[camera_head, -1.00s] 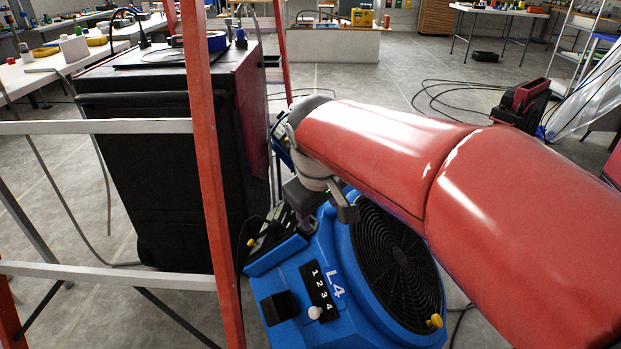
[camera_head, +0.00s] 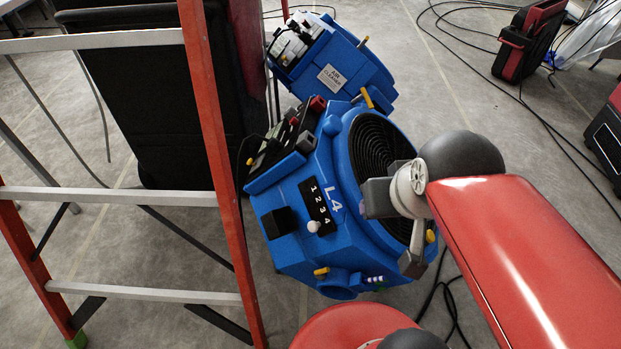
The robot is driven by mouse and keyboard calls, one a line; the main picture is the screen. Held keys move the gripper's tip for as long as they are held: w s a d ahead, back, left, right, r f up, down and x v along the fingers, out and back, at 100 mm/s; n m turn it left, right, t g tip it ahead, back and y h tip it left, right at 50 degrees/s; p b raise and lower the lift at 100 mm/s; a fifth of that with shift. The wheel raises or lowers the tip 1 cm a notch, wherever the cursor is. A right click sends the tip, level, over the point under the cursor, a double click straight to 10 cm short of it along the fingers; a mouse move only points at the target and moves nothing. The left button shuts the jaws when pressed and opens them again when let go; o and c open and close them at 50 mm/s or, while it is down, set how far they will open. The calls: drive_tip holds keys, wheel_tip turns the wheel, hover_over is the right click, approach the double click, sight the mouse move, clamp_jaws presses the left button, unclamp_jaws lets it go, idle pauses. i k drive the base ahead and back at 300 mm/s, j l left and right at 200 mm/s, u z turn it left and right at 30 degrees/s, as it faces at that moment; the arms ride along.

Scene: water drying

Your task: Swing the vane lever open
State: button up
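A blue blower (camera_head: 300,250) marked L4 stands on the floor, with a round black grille (camera_head: 375,150). Yellow levers show at its top (camera_head: 367,97), its right side (camera_head: 431,236) and its lower front (camera_head: 321,271); I cannot tell which is the vane lever. My gripper (camera_head: 396,232) is in front of the grille's lower right, left of the right-side yellow lever. Its fingers look apart, with nothing seen between them. My gripper hides part of the grille; contact cannot be judged.
A second blue machine (camera_head: 335,70), labelled air cleaner, stands behind the blower. A red and grey ladder (camera_head: 215,150) stands close on the left, before a black cabinet (camera_head: 130,110). Cables (camera_head: 520,100) lie on the floor at right. A red and black case (camera_head: 525,42) stands at upper right.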

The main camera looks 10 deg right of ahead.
sight(320, 274)
drive_tip(key=k+j+u, duration=0.15)
drive_tip(key=k+j, duration=0.25)
drive_tip(key=k+j+u, duration=0.15)
drive_tip(key=k+j, duration=0.2)
drive_tip(key=j, duration=0.15)
